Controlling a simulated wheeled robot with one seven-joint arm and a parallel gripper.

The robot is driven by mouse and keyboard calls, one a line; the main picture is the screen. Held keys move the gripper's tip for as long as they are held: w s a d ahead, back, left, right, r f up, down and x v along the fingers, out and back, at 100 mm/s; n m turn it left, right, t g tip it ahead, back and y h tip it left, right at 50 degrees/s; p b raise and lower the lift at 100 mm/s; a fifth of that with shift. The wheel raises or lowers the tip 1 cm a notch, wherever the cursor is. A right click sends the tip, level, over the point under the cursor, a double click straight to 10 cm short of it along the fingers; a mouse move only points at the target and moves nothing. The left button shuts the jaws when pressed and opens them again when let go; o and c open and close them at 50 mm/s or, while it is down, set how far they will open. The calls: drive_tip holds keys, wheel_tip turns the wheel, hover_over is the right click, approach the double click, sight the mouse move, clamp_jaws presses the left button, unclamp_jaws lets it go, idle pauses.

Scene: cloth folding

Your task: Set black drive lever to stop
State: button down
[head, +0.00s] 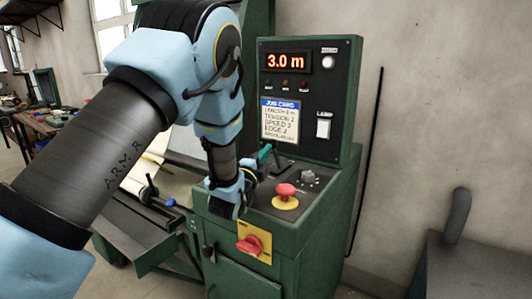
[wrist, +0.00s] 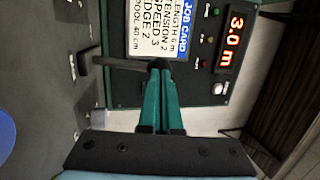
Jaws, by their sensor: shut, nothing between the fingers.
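The black drive lever (wrist: 118,63) shows in the wrist view as a dark bar standing out from the green machine's console. Its end is at the tips of my gripper (wrist: 160,66); I cannot tell whether they touch. My gripper's teal fingers are shut together with nothing between them. In the head view my gripper (head: 264,154) is over the back left of the console top, below the job card.
A red mushroom button (head: 286,190) and a grey knob (head: 308,177) stand right of my gripper. A red rotary switch (head: 250,244) is on the front. The upright panel (head: 342,90) behind holds a display reading 3.0 m, a job card (head: 280,121) and a lamp switch (head: 323,128).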

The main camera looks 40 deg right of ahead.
drive_tip(key=d+r, duration=0.1)
drive_tip(key=d+y+b, duration=0.1)
drive_tip(key=d, duration=0.1)
drive_tip(key=w+d+r+g+y+b, duration=0.1)
drive_tip(key=shift+w+d+r, duration=0.1)
drive_tip(key=shift+d+r, duration=0.2)
drive_tip(key=shift+d, duration=0.05)
drive_tip(key=shift+w+d+r, duration=0.1)
drive_tip(key=shift+d+r, duration=0.35)
drive_tip(key=shift+b, duration=0.3)
